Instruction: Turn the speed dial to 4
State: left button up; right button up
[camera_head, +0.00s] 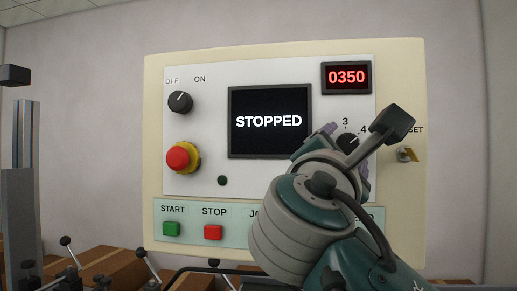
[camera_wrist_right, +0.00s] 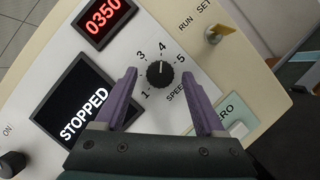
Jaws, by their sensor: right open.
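The speed dial (camera_wrist_right: 160,73) is a black round knob on the white control panel, with numbers around it. Its white mark appears to point toward the 4 in the right wrist view. In the head view the dial (camera_head: 348,141) is partly hidden by my right arm. My right gripper (camera_wrist_right: 162,76) is open, its two purple fingers on either side of the dial with gaps to it; whether the tips reach the panel I cannot tell. My left gripper is not in view.
The screen (camera_head: 269,121) reads STOPPED and the red display (camera_head: 346,77) reads 0350. An OFF/ON knob (camera_head: 180,102), a red emergency button (camera_head: 178,158), green START (camera_head: 171,229) and red STOP (camera_head: 213,232) buttons are at left. A key switch (camera_wrist_right: 219,33) sits near the dial.

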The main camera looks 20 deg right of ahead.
jog(key=shift+s+a+f+b, duration=0.2)
jog(key=shift+a+b, duration=0.1)
jog(key=b+v, duration=0.5)
jog(key=v, duration=0.4)
